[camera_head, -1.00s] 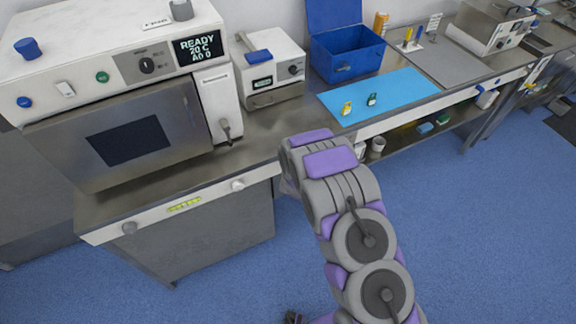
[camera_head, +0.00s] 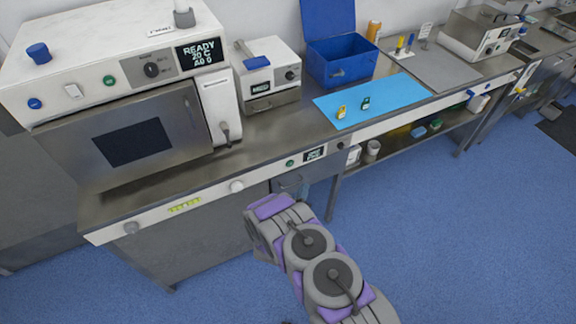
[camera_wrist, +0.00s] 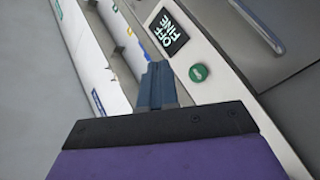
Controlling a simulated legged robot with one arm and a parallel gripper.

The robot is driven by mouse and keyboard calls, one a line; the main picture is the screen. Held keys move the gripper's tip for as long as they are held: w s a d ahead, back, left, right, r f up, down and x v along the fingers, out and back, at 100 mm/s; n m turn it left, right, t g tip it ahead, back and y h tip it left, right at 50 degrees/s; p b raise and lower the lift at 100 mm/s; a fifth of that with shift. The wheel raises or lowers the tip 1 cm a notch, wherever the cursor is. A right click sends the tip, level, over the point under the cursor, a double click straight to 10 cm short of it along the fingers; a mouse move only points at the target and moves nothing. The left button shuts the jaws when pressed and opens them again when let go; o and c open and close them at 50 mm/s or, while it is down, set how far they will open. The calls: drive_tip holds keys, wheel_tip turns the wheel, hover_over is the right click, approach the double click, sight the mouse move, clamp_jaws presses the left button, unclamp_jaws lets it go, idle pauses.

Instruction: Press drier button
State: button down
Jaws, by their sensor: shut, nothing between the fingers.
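A round green button (camera_head: 290,163) sits on the white front strip of the bench, left of a small dark display (camera_head: 314,153). In the wrist view, the green button (camera_wrist: 198,72) lies just right of and beyond my fingertips, and the display (camera_wrist: 168,32) is above it with white text, seen rotated. My gripper (camera_wrist: 157,80) is shut and empty, its blue-grey fingers close together and pointing towards the panel. The fingers look apart from the button, though depth is hard to tell. In the head view, my arm hangs in front of the bench below the button, and the fingertips are not clear.
A steel door with a bar handle (camera_wrist: 258,25) adjoins the panel. A white knob (camera_head: 236,186) and a dark knob (camera_head: 341,145) stick out of the strip. On the bench stand a large oven (camera_head: 125,130), a small white device (camera_head: 268,72) and a blue box (camera_head: 340,62).

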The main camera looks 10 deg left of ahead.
drive_tip(key=shift+w, duration=0.15)
drive_tip(key=w+a+b, duration=0.4)
drive_tip(key=w+a, duration=0.1)
drive_tip(key=w, duration=0.2)
drive_tip(key=shift+b, duration=0.3)
drive_tip(key=shift+w+a+r+b, duration=0.1)
drive_tip(key=shift+w+a+b, duration=0.25)
drive_tip(key=shift+w, duration=0.35)
idle(3.0)
drive_tip(key=shift+s, duration=0.1)
drive_tip(key=shift+s+d+p, duration=0.4)
drive_tip(key=shift+s+d, duration=0.05)
drive_tip(key=shift+s, duration=0.15)
drive_tip(key=shift+s+d+p, duration=0.6)
drive_tip(key=shift+s+d, duration=0.1)
drive_tip(key=shift+s, duration=0.35)
drive_tip(key=shift+s+d+p, duration=0.6)
drive_tip(key=shift+s+d, duration=0.1)
drive_tip(key=shift+s, duration=0.3)
drive_tip(key=shift+r, duration=0.1)
